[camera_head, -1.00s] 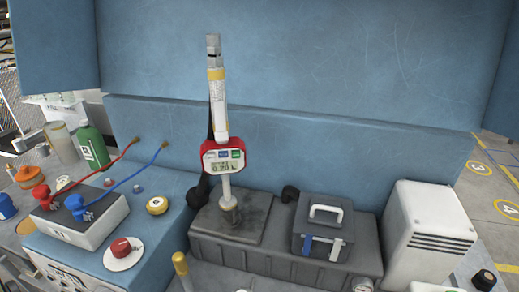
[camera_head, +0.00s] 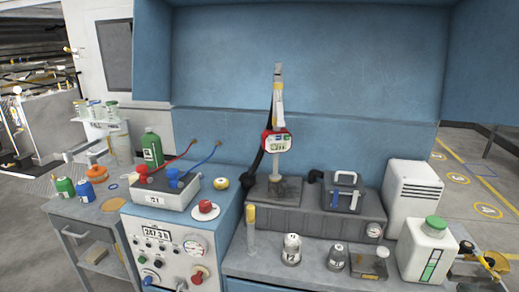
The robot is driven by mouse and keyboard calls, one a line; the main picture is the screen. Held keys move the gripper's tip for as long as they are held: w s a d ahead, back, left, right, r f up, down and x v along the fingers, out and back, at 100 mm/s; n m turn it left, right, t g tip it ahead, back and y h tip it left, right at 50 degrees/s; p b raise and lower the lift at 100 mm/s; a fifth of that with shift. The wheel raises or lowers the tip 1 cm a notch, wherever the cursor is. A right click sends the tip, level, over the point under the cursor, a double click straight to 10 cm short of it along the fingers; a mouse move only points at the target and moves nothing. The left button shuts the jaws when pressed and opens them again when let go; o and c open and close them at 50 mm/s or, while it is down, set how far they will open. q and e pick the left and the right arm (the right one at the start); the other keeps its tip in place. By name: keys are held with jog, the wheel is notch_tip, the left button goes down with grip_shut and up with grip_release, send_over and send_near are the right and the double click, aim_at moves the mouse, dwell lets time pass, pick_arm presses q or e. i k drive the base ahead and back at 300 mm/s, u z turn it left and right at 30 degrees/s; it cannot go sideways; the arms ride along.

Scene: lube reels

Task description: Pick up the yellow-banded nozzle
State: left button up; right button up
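The yellow-banded nozzle (camera_head: 278,110) stands upright at the back of the bench, with a yellow band near its top and a red-rimmed digital meter (camera_head: 276,141) on its shaft. Its lower end meets a dark base plate (camera_head: 258,192) on a grey box. A black hose runs up behind it. Nothing holds it. Neither of my grippers shows in the head view.
A blue cabinet panel (camera_head: 300,60) rises behind the nozzle. A dark case with a white handle (camera_head: 343,190) and a white louvred box (camera_head: 409,195) stand to its right. In front are a yellow-topped cylinder (camera_head: 251,232), small canisters and a green-capped white jug (camera_head: 428,250). The control box (camera_head: 165,240) is left.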

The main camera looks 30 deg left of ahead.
aim_at(280, 145)
jog(key=u, duration=1.1)
jog(key=i, duration=0.95)
jog(key=z, duration=0.05)
